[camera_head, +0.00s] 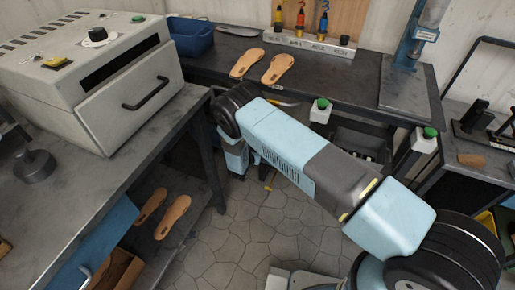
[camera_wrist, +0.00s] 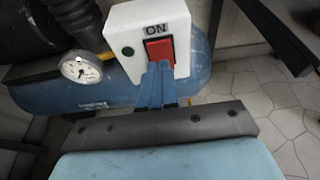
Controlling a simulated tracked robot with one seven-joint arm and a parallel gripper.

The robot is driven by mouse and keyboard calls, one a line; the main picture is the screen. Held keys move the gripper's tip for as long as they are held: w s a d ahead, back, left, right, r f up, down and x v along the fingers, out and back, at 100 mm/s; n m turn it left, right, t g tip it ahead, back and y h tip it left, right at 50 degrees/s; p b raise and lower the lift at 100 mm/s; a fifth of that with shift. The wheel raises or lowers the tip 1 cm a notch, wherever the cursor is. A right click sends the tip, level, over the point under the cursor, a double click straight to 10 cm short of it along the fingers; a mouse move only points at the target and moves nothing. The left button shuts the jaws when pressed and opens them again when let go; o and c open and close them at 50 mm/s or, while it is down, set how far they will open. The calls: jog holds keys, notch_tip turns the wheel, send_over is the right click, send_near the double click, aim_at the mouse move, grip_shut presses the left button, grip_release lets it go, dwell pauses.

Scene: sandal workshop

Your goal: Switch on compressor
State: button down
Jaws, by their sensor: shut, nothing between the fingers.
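In the wrist view the compressor shows as a blue tank (camera_wrist: 195,82) with a white switch box (camera_wrist: 122,22) on it. The box bears the word ON above a red rocker switch (camera_wrist: 160,50) and a dark green round lamp or button (camera_wrist: 128,51). My gripper (camera_wrist: 158,66) is shut and empty, its blue fingertips over the lower part of the red switch. I cannot tell whether they touch it.
A pressure gauge (camera_wrist: 80,67) and a ribbed hose (camera_wrist: 80,20) are left of the switch box. In the head view, a workbench (camera_head: 350,75) with sandal soles (camera_head: 278,68) stands behind my arm. A grey oven-like machine (camera_head: 110,75) is at left. The tiled floor (camera_head: 245,225) is open.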

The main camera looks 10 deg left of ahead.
jog(key=v, duration=1.1)
jog(key=shift+d, duration=0.1)
